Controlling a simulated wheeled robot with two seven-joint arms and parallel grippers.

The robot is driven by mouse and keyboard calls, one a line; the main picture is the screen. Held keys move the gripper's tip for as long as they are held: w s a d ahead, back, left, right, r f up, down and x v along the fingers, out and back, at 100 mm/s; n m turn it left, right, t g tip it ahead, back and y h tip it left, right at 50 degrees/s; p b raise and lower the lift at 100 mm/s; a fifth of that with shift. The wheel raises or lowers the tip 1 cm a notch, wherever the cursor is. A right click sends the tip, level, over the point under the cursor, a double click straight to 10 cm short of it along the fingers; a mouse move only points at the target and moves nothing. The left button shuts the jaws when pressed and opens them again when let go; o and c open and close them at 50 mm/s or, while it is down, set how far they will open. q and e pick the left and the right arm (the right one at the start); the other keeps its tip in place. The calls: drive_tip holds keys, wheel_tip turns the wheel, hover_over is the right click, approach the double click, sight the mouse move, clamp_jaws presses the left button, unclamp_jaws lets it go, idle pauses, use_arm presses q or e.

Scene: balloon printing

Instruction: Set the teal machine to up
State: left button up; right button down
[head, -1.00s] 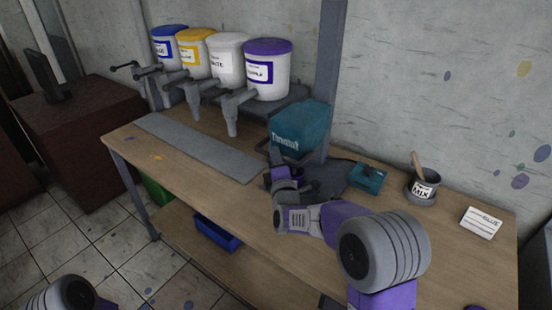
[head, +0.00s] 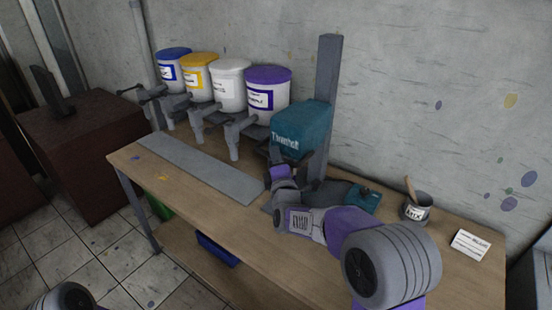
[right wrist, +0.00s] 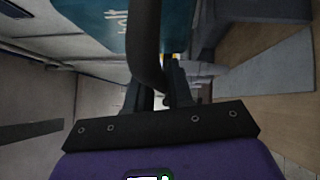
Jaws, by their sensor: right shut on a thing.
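The teal machine (head: 300,130) is a boxy teal head with white lettering, mounted on a grey upright post (head: 328,75) at the back of the workbench. It hangs clear above the bench top. My right gripper (head: 276,158) is at its front left, below the lettering. In the right wrist view, the gripper (right wrist: 160,88) is shut on a dark curved handle (right wrist: 144,40) beside the teal body (right wrist: 110,22). The fingers partly hide where the handle ends. Only a rounded part of my left arm shows at the lower left; its gripper is out of frame.
Several paint buckets with taps (head: 229,88) stand left of the machine, behind a grey strip (head: 200,168). The front bench top is mostly bare.

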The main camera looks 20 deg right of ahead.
drive_tip(key=shift+r, duration=0.45)
drive_tip(key=c, duration=1.1)
unclamp_jaws()
drive_tip(key=shift+f, duration=0.15)
drive_tip(key=shift+s, duration=0.1)
drive_tip(key=s, duration=0.5)
drive_tip(key=s+a+f, duration=0.1)
drive_tip(key=s, duration=0.1)
drive_tip(key=shift+s, duration=0.15)
